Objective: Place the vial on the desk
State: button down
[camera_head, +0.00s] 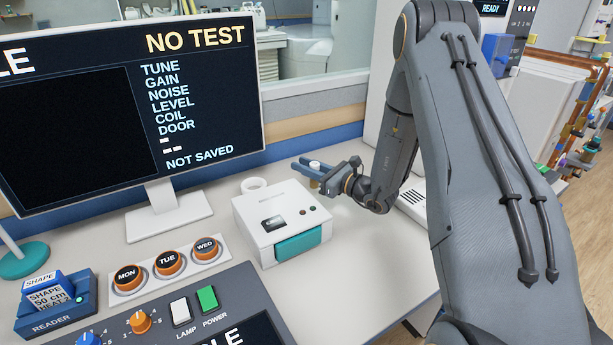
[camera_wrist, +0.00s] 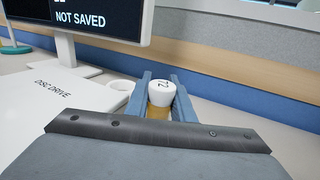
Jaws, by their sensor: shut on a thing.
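The vial (camera_wrist: 160,94) has a white cap with a dark mark and an amber body. It stands roughly upright between the two blue fingers of my gripper (camera_wrist: 161,80), which is shut on it. Its lower part is hidden in the wrist view. In the head view the vial (camera_head: 314,167) is small, and my gripper (camera_head: 306,168) holds it behind the right side of the white disc drive. The pale desk (camera_head: 375,262) lies below. I cannot tell whether the vial's base touches the desk.
The disc drive (camera_head: 258,222) stands just in front, with a white ring (camera_head: 253,184) behind it. A monitor (camera_head: 150,95) stands left and a blue-banded wall (camera_head: 340,133) behind. Labelled buttons (camera_head: 168,263) and a card reader (camera_head: 55,305) are front left. Desk right of the drive is clear.

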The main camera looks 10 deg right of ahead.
jog(key=shift+f+p, duration=0.3)
jog(key=shift+f, duration=1.7)
jog(key=shift+f, duration=0.2)
jog(key=c, duration=1.5)
grip_release()
jog(key=shift+c, duration=0.2)
jog(key=shift+r, duration=0.1)
jog(key=shift+r, duration=0.2)
jog(key=b+v, duration=0.2)
jog(key=v, duration=1)
